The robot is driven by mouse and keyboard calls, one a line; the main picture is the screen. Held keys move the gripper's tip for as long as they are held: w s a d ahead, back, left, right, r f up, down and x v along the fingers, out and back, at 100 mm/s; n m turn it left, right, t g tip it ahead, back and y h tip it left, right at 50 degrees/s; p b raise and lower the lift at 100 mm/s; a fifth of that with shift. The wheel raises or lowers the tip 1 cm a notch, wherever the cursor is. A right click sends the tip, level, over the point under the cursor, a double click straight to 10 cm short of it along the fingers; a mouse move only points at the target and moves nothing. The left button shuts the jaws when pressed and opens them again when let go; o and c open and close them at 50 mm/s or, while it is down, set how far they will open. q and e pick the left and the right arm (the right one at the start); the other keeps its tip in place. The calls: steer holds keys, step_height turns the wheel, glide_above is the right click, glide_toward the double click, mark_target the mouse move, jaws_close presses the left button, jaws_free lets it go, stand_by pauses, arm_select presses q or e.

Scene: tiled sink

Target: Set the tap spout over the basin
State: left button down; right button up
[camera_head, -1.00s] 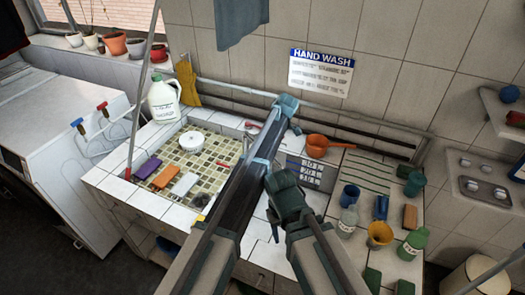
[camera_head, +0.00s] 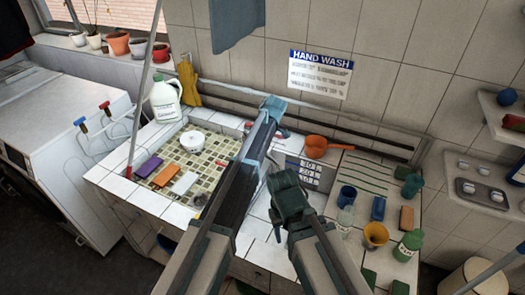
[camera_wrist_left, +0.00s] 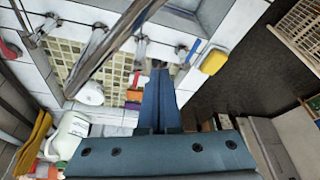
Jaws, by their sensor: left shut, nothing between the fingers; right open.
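The basin (camera_head: 218,150), lined with small greenish tiles, sits in the white tiled counter behind my left arm; its tiles also show in the left wrist view (camera_wrist_left: 63,62). A long grey metal bar (camera_wrist_left: 118,38) crosses above the basin in that view; it may be the tap spout, but I cannot be sure. Smaller chrome fittings stand beyond it. In the head view my left arm hides most of the tap area. My left gripper (camera_wrist_left: 158,75) is shut and empty, apart from the bar. My right gripper (camera_head: 285,185) is open and empty over the counter right of the basin.
A white tub (camera_head: 192,141) and sponges (camera_head: 183,183) lie in the basin. A white jug (camera_head: 165,99) stands at the back left. An orange dipper (camera_head: 316,147), cups and bottles (camera_head: 408,246) crowd the right counter. A thin pole rises at the left.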

arm_select(q)
steer(key=w+p+v, duration=0.2)
steer(key=p+v, duration=0.6)
steer(key=v, duration=0.1)
steer(key=shift+r, duration=0.25)
steer(key=shift+w, duration=0.1)
steer(key=s+a+m+h, duration=0.1)
steer(key=s+a+m, duration=0.45)
steer(key=s, duration=0.45)
steer(key=s+a+f+m+h, duration=0.1)
steer(key=s+a+m+h, duration=0.1)
steer(key=s+a+m, duration=0.6)
steer(key=s+a+m+h, duration=0.15)
steer(key=s+m, duration=0.25)
steer(key=s, duration=0.9)
steer(key=s+d+f+m+y+b, duration=0.1)
steer(key=s+d+f+m+b, duration=0.1)
steer(key=d+f+b, duration=0.3)
steer(key=s+d+f+m+b, duration=0.2)
steer(key=d+f+b, duration=0.4)
steer(key=f+b, duration=0.5)
steer(key=shift+s+f+y, duration=0.2)
steer(key=shift+y, duration=0.15)
